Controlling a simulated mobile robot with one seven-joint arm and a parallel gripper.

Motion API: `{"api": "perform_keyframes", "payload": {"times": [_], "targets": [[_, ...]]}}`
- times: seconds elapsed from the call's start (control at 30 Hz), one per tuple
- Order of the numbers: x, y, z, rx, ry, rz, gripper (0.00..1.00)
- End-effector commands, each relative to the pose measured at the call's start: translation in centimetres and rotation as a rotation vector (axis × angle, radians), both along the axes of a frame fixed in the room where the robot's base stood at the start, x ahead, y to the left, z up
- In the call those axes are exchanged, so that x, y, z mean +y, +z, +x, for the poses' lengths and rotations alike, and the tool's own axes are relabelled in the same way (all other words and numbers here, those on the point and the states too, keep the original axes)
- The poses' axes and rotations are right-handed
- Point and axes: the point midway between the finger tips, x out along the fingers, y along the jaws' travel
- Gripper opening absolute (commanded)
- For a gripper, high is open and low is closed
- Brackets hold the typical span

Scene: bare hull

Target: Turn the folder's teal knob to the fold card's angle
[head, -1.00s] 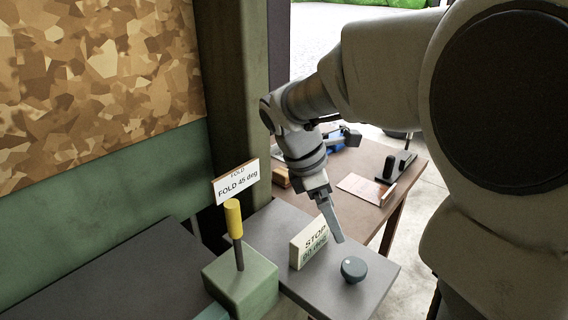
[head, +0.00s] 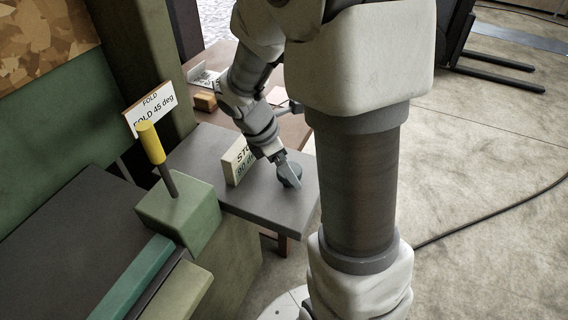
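The teal knob (head: 290,172) sits on a grey shelf (head: 262,205) beside the folder. My gripper (head: 287,170) points down at the knob, and its fingers overlap it in the head view. I cannot tell whether the fingers grip the knob or how far apart they are. The fold card (head: 152,108) reads "FOLD 45 deg" and stands behind the yellow-handled lever. A stop block (head: 238,161) marked "STOP" and what looks like "90 deg" stands on the shelf left of the knob, partly hidden by my arm.
A yellow-handled lever (head: 151,143) rises from a green block (head: 180,212) left of the shelf. A brown table (head: 296,130) with a small wooden block (head: 205,101) lies behind. A dark cable (head: 490,215) crosses the floor at right.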

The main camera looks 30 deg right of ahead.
Motion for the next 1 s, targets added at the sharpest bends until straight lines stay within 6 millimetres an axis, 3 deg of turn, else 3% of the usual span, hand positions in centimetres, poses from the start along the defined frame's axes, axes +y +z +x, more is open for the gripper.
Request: {"api": "perform_keyframes", "payload": {"times": [0.27, 0.73, 1.0], "targets": [[-0.07, -0.13, 0.0, -0.001, -0.001, 0.0, 1.0], [-0.04, -0.11, -0.02, 0.0, -0.001, 0.0, 0.18], [-0.06, -0.02, 0.02, 0.0, -0.03, 0.0, 0.18]]}}
